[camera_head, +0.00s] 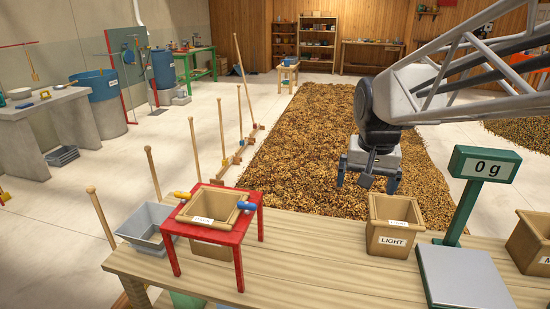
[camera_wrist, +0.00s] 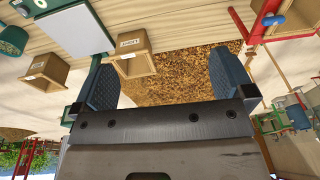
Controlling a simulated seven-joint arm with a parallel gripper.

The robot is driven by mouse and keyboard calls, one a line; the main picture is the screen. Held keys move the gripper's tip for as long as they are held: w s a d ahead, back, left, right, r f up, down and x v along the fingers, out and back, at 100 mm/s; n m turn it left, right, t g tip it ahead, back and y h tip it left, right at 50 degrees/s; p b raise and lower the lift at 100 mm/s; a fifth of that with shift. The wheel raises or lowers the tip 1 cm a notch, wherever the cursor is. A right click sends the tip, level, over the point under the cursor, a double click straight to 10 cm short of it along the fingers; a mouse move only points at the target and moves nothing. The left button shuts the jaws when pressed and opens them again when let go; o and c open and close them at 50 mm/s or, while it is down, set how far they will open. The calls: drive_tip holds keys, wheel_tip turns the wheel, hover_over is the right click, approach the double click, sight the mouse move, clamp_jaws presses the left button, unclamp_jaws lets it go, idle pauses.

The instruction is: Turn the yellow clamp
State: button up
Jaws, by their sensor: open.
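The yellow clamp (camera_head: 182,195) sits at the left edge of a wooden tray (camera_head: 190,222) held in a red stand (camera_head: 222,237) on the workbench. A blue clamp (camera_head: 247,205) sits at the right edge. My gripper (camera_head: 368,180) is open and empty, above the bean bed behind the bench, well to the right of the stand. Its two blue fingers are spread apart in the wrist view (camera_wrist: 160,78). There, the red stand (camera_wrist: 258,22) and blue clamp (camera_wrist: 273,19) show at the upper right; I cannot see the yellow clamp there.
A wooden box labelled LIGHT (camera_head: 395,240) stands on the bench (camera_head: 330,265) below my gripper, between the stand and a scale (camera_head: 462,278) reading 0 g. Another wooden box (camera_head: 530,240) is at the right edge. A grey bin (camera_head: 147,228) is left of the stand. Wooden poles rise behind it.

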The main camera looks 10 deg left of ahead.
drive_tip(key=w+a, duration=1)
drive_tip(key=a, duration=0.2)
drive_tip(key=g, duration=0.2)
hover_over(182, 192)
wheel_tip(182, 192, down, 20)
drive_tip(key=shift+s+r, duration=0.1)
drive_tip(key=shift+d+f, duration=0.1)
drive_tip(key=shift+f, duration=0.1)
drive_tip(key=shift+f, duration=3.75)
drive_tip(key=shift+c, duration=0.3)
